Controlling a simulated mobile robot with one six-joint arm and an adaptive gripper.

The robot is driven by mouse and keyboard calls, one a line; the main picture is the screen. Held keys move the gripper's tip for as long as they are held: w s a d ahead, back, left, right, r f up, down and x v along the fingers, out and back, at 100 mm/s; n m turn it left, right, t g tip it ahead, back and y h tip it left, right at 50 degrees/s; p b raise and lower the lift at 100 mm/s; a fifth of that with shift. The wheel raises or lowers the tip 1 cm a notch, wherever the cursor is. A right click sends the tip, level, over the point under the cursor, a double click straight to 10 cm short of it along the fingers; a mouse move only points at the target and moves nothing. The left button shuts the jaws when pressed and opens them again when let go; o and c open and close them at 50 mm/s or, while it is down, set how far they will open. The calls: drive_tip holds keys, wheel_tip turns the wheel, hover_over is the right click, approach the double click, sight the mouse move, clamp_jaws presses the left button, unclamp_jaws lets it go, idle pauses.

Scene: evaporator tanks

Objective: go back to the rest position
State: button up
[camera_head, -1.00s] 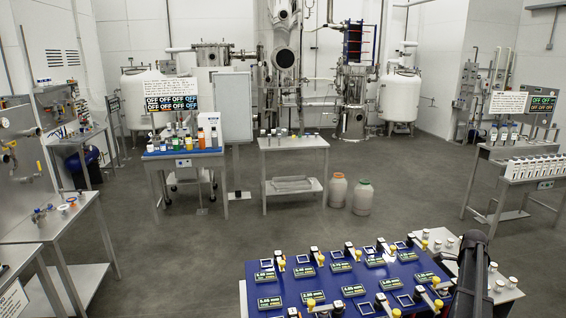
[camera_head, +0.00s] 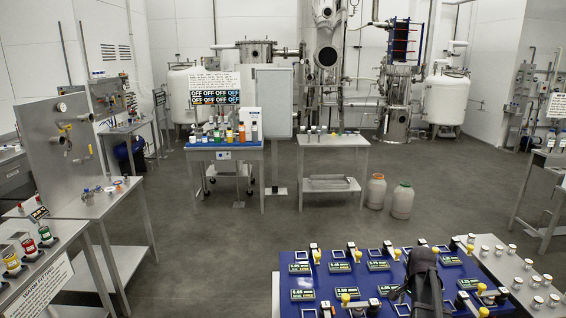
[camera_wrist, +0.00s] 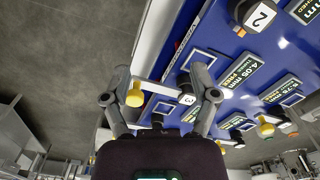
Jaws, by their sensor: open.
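My gripper (camera_wrist: 160,80) is open in the wrist view, with its two grey fingers spread apart. A white lever with a yellow knob (camera_wrist: 134,94) shows between the fingers, beyond or near them; I cannot tell whether they touch it. The lever belongs to a blue panel (camera_wrist: 225,50) with labelled displays and several more yellow-knobbed levers. In the head view my dark arm (camera_head: 424,272) reaches over the same blue panel (camera_head: 330,268), and the fingers cannot be made out there.
A grey table with white-capped jars (camera_head: 500,262) adjoins the panel on the right. A blue-topped bench with bottles (camera_head: 225,145) and a steel table (camera_head: 333,141) stand further back. Two jugs (camera_head: 389,195) are on the floor. The central floor (camera_head: 240,240) is clear.

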drive_tip(key=s+a+f+n+b, duration=0.1)
drive_tip(key=s+a+n, duration=0.2)
drive_tip(key=a, duration=0.5)
drive_tip(key=s+a+f+n+b, duration=0.2)
drive_tip(key=a+n, duration=0.3)
drive_tip(key=a, duration=0.3)
drive_tip(key=s+a+f+n+b, duration=0.1)
drive_tip(key=s+a+n, duration=0.4)
drive_tip(key=a, duration=0.3)
drive_tip(key=shift+a+f, duration=0.4)
